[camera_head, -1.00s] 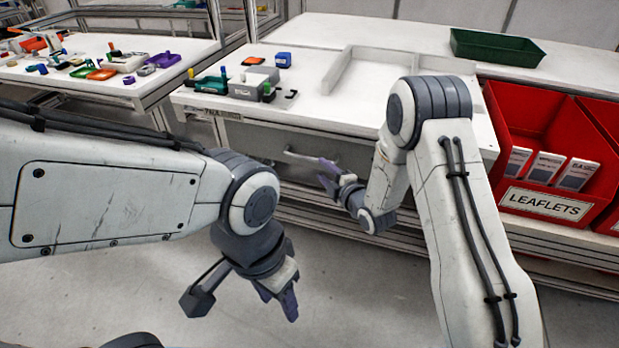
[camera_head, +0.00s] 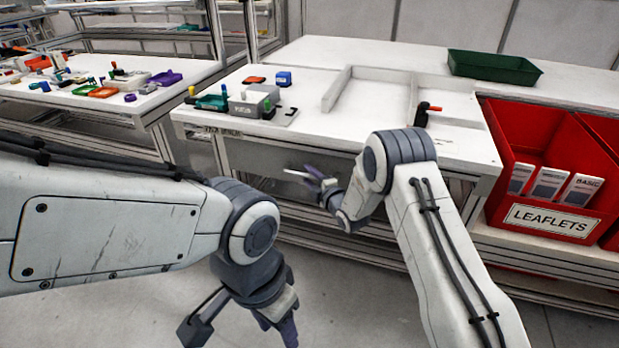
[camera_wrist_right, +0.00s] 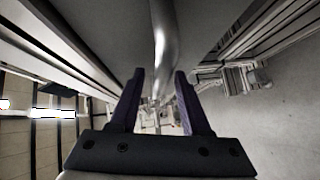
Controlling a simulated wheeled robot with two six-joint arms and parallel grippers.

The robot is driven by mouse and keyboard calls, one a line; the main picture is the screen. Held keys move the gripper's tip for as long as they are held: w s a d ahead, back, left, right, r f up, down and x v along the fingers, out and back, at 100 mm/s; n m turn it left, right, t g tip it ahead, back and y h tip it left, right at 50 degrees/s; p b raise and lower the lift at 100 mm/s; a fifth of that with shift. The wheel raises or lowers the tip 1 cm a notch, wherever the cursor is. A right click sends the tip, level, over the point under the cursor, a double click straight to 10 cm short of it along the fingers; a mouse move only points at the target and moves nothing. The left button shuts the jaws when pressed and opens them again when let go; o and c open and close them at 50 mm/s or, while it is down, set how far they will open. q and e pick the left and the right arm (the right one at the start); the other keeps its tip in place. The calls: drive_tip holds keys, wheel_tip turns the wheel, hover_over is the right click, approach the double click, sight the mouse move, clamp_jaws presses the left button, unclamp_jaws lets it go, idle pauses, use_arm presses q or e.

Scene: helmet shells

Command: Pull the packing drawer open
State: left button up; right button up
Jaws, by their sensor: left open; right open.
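The packing drawer (camera_head: 255,156) is a grey front under the white bench top, and it looks shut. Its pale bar handle (camera_head: 296,173) sticks out from the front. My right gripper (camera_head: 317,178) is at the right end of the handle. In the right wrist view the metal handle bar (camera_wrist_right: 163,40) runs between the two open purple fingers of this gripper (camera_wrist_right: 158,95); contact with them cannot be told. My left gripper (camera_head: 285,325) hangs low over the floor, away from the drawer; nothing shows in it.
The bench top (camera_head: 300,120) carries a grey block (camera_head: 255,102), a pale L-shaped frame (camera_head: 345,90) and a green tray (camera_head: 494,67). Red leaflet bins (camera_head: 545,140) stand to the right. A side table (camera_head: 110,100) with small parts is at left. The floor before the drawer is clear.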

clamp_jaws()
idle(1.4)
